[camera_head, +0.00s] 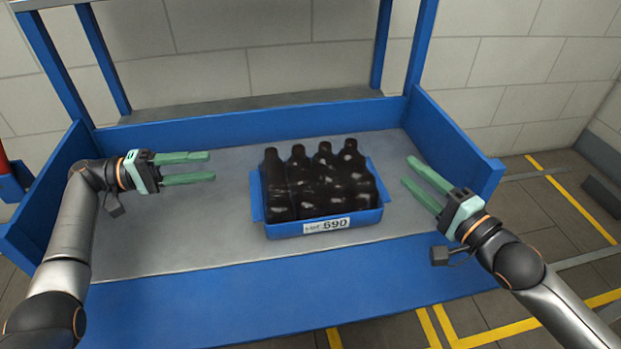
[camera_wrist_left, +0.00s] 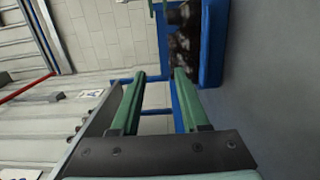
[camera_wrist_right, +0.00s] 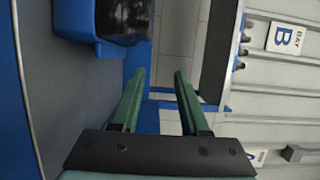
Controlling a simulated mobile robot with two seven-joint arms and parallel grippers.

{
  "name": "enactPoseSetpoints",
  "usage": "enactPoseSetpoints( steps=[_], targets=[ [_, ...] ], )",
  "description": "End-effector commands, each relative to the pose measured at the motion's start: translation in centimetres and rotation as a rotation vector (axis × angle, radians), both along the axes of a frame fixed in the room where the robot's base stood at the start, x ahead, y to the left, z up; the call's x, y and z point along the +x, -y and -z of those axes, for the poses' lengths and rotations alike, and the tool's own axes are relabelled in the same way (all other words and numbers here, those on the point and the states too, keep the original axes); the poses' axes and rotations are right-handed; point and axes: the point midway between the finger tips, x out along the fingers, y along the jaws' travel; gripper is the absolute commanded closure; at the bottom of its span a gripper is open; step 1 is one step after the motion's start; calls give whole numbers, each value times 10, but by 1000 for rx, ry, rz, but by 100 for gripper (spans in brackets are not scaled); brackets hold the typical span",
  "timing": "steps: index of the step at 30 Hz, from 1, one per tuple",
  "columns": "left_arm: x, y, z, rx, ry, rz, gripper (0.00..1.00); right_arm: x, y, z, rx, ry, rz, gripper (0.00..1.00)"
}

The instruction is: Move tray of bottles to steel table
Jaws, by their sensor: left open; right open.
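A blue tray (camera_head: 324,227) with a white label reading 590 holds several dark bottles (camera_head: 318,178) standing upright. It rests on the grey surface of a blue-framed stand. My left gripper (camera_head: 212,166) is open and empty, to the left of the tray and apart from it. My right gripper (camera_head: 406,170) is open and empty, to the right of the tray and apart from it. The tray shows at the top of the left wrist view (camera_wrist_left: 214,40) and at the top left of the right wrist view (camera_wrist_right: 74,22). I cannot make out a steel table.
The stand has a raised blue wall at the back (camera_head: 250,118), side walls and blue posts. Its grey surface (camera_head: 160,240) is bare around the tray. Yellow lines mark the floor at the right. A sign with the letter B (camera_wrist_right: 287,38) shows in the right wrist view.

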Motion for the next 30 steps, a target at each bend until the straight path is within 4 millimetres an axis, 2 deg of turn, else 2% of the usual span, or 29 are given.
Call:
enactPoseSetpoints(
  steps=[10,21,30],
  targets=[
    [0,0,5,0,-3,0,55,0,0,5,0,-2,2,55],
    [0,0,54,0,-5,-1,55,0,0,55,1,-5,2,55],
    [1,1,73,-1,-2,1,55,0,0,74,0,-1,2,55]
  ],
)
